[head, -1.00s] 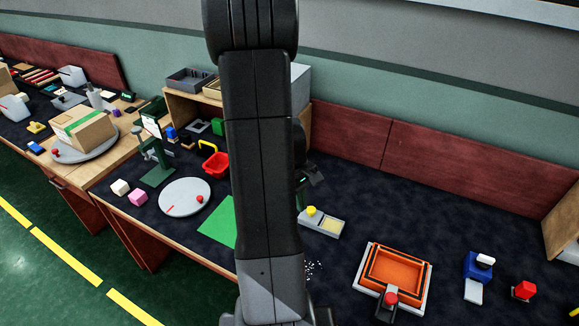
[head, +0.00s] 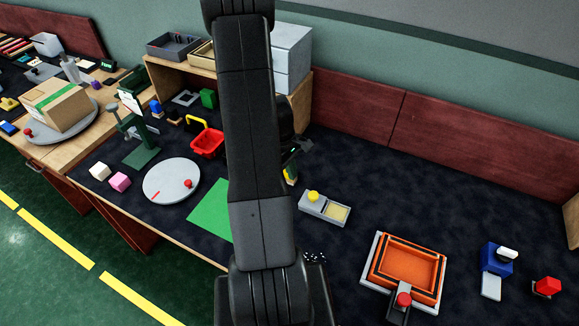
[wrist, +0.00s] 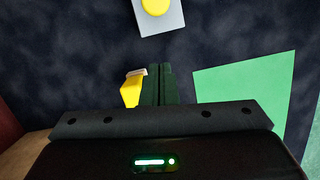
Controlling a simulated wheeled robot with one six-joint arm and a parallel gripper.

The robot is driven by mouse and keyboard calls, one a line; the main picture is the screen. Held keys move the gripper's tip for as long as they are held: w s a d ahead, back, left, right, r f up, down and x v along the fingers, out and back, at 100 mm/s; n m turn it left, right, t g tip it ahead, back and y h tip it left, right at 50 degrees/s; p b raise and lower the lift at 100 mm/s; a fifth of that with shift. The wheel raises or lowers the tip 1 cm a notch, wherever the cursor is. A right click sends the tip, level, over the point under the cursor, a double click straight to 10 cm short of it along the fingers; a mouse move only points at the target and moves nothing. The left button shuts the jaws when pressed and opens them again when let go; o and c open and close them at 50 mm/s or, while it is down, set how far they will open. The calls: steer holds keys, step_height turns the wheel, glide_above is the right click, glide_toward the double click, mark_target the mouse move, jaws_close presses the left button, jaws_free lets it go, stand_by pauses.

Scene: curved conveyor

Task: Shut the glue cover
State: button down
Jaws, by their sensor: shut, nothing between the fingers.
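A flat grey unit (head: 314,207) lies on the dark bench right of my arm, with a round yellow knob (head: 313,196) on its left part and a bare pale-yellow patch (head: 337,212) at its right end. It looks like the glue holder, with the knobbed part as its cover. In the wrist view the yellow knob (wrist: 155,5) and grey cover (wrist: 160,18) show at the top edge, cut off. My gripper (wrist: 158,86) is shut and empty, apart from the knob. A yellow piece with a pale top (wrist: 131,89) shows just left of the fingers; whether they touch is unclear.
A green sheet (head: 211,208) lies left of the grey unit, beyond it a round white turntable (head: 170,183) and a red basket (head: 207,143). An orange tray (head: 410,265) and a blue device (head: 494,262) stand to the right. The bench behind the grey unit is clear.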

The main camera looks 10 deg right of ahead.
mark_target(307, 197)
steer(key=b+x, duration=0.1)
steer(key=x, duration=0.2)
steer(key=shift+f+b, duration=0.15)
steer(key=shift+b, duration=0.15)
steer(key=shift+s+d, duration=1.15)
steer(key=shift+d, duration=0.05)
steer(key=shift+s+d, duration=0.15)
steer(key=shift+d, duration=0.1)
